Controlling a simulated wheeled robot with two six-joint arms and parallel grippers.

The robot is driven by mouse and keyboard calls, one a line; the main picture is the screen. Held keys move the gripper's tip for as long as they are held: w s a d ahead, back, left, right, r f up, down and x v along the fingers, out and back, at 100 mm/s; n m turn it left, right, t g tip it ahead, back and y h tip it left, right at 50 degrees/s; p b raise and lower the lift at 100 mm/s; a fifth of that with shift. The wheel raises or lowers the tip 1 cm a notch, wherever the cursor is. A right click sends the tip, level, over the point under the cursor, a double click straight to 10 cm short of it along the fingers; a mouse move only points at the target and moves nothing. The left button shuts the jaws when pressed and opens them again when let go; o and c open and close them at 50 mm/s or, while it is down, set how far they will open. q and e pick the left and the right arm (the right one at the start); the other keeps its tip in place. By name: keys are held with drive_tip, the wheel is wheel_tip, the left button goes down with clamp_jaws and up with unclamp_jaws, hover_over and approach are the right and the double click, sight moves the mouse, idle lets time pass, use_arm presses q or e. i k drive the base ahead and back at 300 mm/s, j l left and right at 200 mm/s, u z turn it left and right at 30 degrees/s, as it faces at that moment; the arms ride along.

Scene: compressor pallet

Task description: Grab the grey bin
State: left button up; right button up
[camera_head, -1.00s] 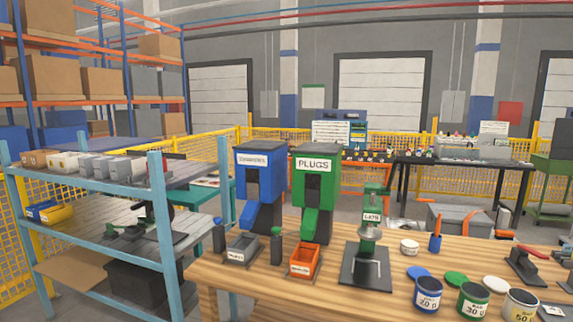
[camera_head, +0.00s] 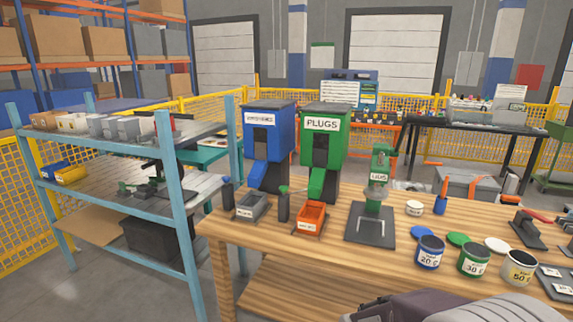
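A small grey bin (camera_head: 252,207) with a white label on its front stands on the wooden workbench (camera_head: 330,238), at its left end. It sits below the spout of the blue dispenser (camera_head: 268,148) and looks upright. Neither of my grippers shows in the head view. A rounded grey part, probably one of my arm links, rises at the bottom right, over the bench's front edge; no fingers are visible on it.
An orange bin (camera_head: 311,219) stands below the green PLUGS dispenser (camera_head: 322,148). A dark bottle (camera_head: 284,205) stands between the bins. A green press (camera_head: 373,215) and paint cans (camera_head: 430,252) are to the right. A blue shelf rack (camera_head: 178,200) stands left of the bench.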

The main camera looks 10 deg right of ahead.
sight(252, 206)
drive_tip(key=i+j+z, duration=0.4)
drive_tip(key=j, duration=0.25)
drive_tip(key=i+j+z, duration=0.4)
drive_tip(key=j, duration=0.4)
drive_tip(key=i+j+z, duration=0.2)
drive_tip(key=j, duration=0.2)
drive_tip(key=i+j+z, duration=0.2)
drive_tip(key=j, duration=0.25)
drive_tip(key=j+z, duration=0.2)
drive_tip(key=j, duration=0.25)
drive_tip(key=j+z, duration=0.2)
drive_tip(key=j, duration=0.25)
